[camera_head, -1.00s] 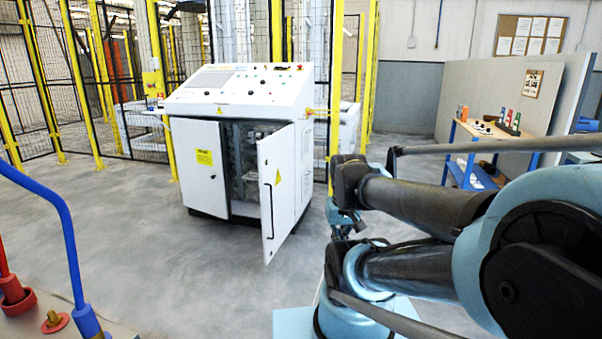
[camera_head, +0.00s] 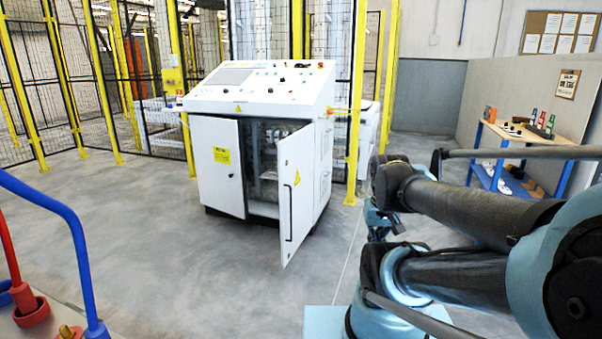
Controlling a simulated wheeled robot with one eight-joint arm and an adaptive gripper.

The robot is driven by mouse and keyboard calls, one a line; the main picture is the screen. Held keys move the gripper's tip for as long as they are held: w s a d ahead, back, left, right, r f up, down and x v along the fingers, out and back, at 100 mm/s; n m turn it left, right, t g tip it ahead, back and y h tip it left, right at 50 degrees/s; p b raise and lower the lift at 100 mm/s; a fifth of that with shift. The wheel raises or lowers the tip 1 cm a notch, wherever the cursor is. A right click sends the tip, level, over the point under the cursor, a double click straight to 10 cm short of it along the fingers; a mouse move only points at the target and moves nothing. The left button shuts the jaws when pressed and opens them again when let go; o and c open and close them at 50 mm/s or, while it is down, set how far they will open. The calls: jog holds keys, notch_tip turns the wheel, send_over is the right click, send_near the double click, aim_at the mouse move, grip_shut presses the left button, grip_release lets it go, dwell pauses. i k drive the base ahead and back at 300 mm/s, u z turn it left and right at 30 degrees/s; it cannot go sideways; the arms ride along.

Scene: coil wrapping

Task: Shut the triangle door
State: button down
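A white control cabinet (camera_head: 262,92) with a sloped panel of buttons stands ahead, a little left of the middle. Its right door (camera_head: 296,200) bears a small yellow triangle sign (camera_head: 297,178) and a dark vertical handle (camera_head: 289,214). This door stands open toward me, and the dark inside of the cabinet shows. The left door (camera_head: 216,160) with a yellow label is shut. My gripper (camera_head: 383,222) seems to be the small dark part at the arm's far end, partly behind my arm links. It is apart from the door, and its fingers are not clear.
Yellow-posted mesh fencing (camera_head: 100,75) runs behind the cabinet. A workbench (camera_head: 515,140) with small items stands at the right by a grey partition. Blue and red pipes (camera_head: 70,230) rise at the front left. The floor before the cabinet is clear.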

aim_at(295, 178)
jog(key=i, duration=0.85)
jog(key=u, duration=0.05)
